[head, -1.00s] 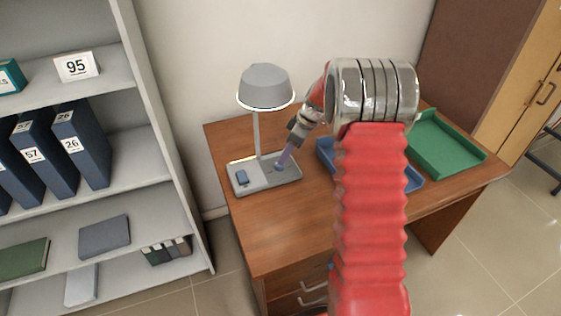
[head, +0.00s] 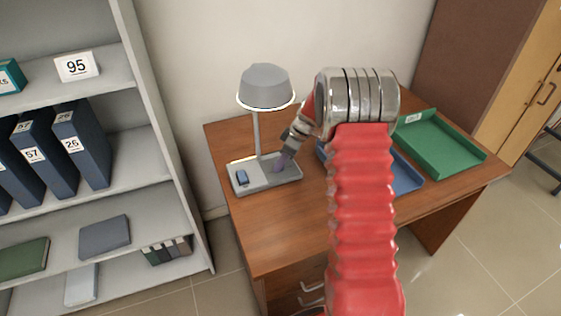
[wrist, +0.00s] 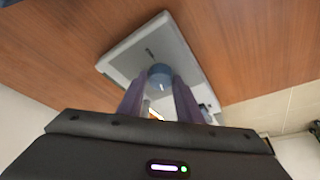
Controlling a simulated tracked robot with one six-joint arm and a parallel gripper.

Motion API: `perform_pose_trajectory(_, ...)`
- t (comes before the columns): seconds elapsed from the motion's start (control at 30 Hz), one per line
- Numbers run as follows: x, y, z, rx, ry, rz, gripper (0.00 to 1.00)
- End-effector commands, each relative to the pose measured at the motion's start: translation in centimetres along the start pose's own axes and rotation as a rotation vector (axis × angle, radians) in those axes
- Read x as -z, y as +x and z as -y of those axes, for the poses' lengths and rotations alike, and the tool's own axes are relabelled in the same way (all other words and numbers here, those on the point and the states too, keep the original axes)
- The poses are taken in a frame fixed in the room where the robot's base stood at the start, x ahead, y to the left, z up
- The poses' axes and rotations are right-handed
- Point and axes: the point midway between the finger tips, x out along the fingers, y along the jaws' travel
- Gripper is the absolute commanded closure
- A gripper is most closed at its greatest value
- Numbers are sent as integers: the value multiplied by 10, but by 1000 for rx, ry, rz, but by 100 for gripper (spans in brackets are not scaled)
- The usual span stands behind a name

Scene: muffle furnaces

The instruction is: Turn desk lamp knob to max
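The desk lamp has a grey shade (head: 265,86) on a thin post, over a grey base (head: 250,182) on the wooden desk. Its round blue knob (wrist: 160,74) sits on the base in the wrist view; in the head view the gripper hides it. My gripper (head: 278,166) is at the right part of the base, fingers pointing down. In the wrist view its two purple fingers (wrist: 158,88) stand apart, one on each side of the knob's lower edge. Whether they touch the knob I cannot tell.
A blue tray (head: 408,180) and a green tray (head: 445,145) are on the desk's right. A shelf with binders (head: 82,145) stands left. The desk's front left is clear.

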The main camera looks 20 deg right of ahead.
Motion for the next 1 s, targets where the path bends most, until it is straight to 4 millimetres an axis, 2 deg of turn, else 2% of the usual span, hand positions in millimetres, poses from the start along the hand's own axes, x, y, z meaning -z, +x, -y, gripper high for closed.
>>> perform_pose_trajectory(0.07,0,0,0,0,0,0,74)
perform_pose_trajectory(0.33,0,0,0,-1,0,0,93)
perform_pose_trajectory(0.67,1,0,1,-11,28,-1,93)
perform_pose_trajectory(1.0,1,0,2,-76,184,-1,93)
